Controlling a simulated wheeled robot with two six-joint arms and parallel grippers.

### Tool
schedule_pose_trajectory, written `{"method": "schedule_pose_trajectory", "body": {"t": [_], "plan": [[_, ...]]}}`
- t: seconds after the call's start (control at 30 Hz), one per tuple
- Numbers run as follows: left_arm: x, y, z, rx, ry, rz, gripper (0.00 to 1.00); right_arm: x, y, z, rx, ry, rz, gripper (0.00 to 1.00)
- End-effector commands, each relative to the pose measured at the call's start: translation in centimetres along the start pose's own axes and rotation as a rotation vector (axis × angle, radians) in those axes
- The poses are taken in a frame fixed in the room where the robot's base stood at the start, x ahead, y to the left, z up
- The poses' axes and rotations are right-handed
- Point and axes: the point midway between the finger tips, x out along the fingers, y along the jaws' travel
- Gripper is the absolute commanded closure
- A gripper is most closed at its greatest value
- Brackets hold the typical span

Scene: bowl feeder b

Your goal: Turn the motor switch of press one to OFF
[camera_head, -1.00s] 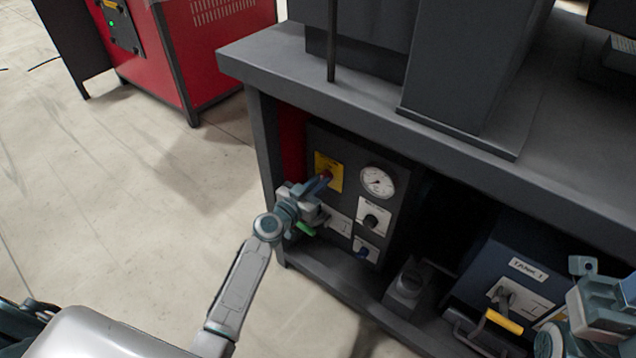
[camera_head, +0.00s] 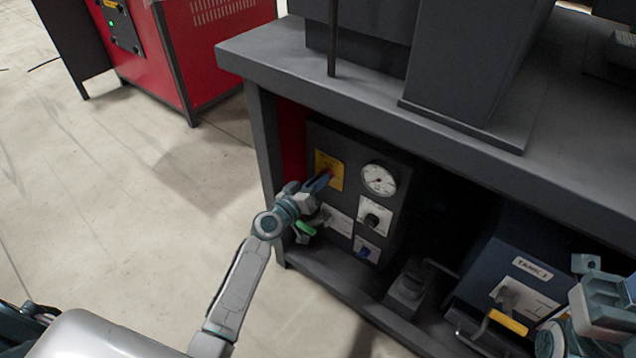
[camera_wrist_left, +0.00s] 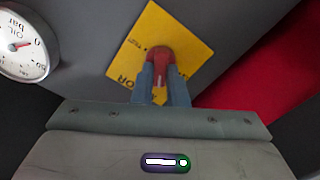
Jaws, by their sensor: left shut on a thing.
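The motor switch is a red knob (camera_wrist_left: 161,62) on a yellow plate (camera_wrist_left: 185,40) in the left wrist view. In the head view the yellow plate (camera_head: 329,165) is on the left of the dark control panel under the press table. My left gripper (camera_wrist_left: 162,82) is shut on the red knob, one finger at each side. In the head view my left gripper (camera_head: 318,182) reaches the plate from the lower left and covers part of the knob. The plate's lettering is partly hidden. My right gripper (camera_head: 603,295) is at the lower right; its fingers are not clear.
The table top (camera_head: 300,70) overhangs the panel. A blue tank box (camera_head: 500,262) stands lower right. The floor (camera_head: 130,200) at left is clear.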

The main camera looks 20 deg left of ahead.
Motion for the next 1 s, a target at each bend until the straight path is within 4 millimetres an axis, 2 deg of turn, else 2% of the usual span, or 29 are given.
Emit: {"method": "schedule_pose_trajectory", "body": {"t": [0.7, 1.0], "plan": [[-0.04, -0.30, 0.11, -0.674, -0.001, -0.002, 1.00, 0.14, 0.00, -0.05, 0.002, -0.004, -0.004, 0.64], [-0.04, -0.36, 0.16, -0.894, -0.001, -0.002, 1.00, 0.22, -0.01, -0.02, 0.006, -0.011, -0.012, 0.64]]}}
